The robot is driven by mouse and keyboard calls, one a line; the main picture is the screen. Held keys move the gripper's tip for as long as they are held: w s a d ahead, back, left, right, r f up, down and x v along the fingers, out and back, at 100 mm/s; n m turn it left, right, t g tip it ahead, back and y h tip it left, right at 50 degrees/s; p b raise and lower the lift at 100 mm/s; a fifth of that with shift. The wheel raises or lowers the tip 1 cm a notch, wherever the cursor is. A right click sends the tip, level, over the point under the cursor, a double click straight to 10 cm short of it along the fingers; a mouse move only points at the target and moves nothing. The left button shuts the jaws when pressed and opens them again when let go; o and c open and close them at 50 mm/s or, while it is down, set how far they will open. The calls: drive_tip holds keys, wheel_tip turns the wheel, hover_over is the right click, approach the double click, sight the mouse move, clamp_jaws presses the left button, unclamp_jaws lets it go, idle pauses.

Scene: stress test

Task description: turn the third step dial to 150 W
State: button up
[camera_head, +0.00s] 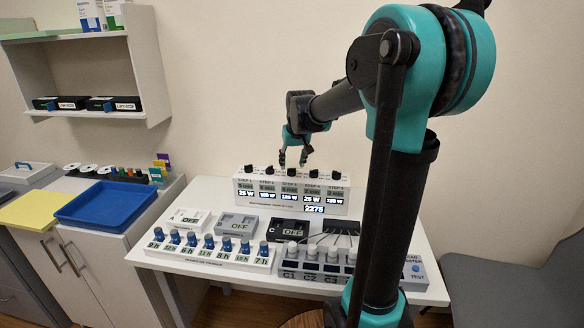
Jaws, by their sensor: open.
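The step dial box (262,207) is a white unit at the back of the white table, with a row of black dials along its top edge. The third step dial (292,172) is the middle one, above a small lit readout (291,198) in W whose digits are too small to read surely. My gripper (293,161) is open and empty, with its fingers pointing down just above the third dial. It appears apart from the dial, but the exact gap is hard to tell.
Neighbouring dials (270,170) and (314,173) stand close on both sides. In front are OFF-marked units (237,224), a row of blue-capped timers (208,243) and dark-faced channels (311,265). A blue tray (107,204) lies on the left cabinet. A grey chair (520,275) is at right.

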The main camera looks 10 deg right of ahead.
sight(291, 169)
drive_tip(key=shift+x, duration=1.45)
clamp_jaws()
drive_tip(key=shift+m, duration=0.4)
drive_tip(key=m+h, duration=0.1)
drive_tip(key=m, duration=0.2)
drive_tip(key=shift+a+m+h, duration=0.15)
drive_tip(key=shift+m+h, duration=0.15)
drive_tip(key=shift+h, duration=0.1)
drive_tip(key=shift+w+m+g+h, duration=0.1)
drive_tip(key=shift+m+g+h, duration=0.25)
drive_tip(key=shift+m, duration=0.8)
drive_tip(key=shift+m+g+h, duration=0.25)
drive_tip(key=shift+m+h, duration=0.1)
drive_tip(key=shift+m, duration=0.8)
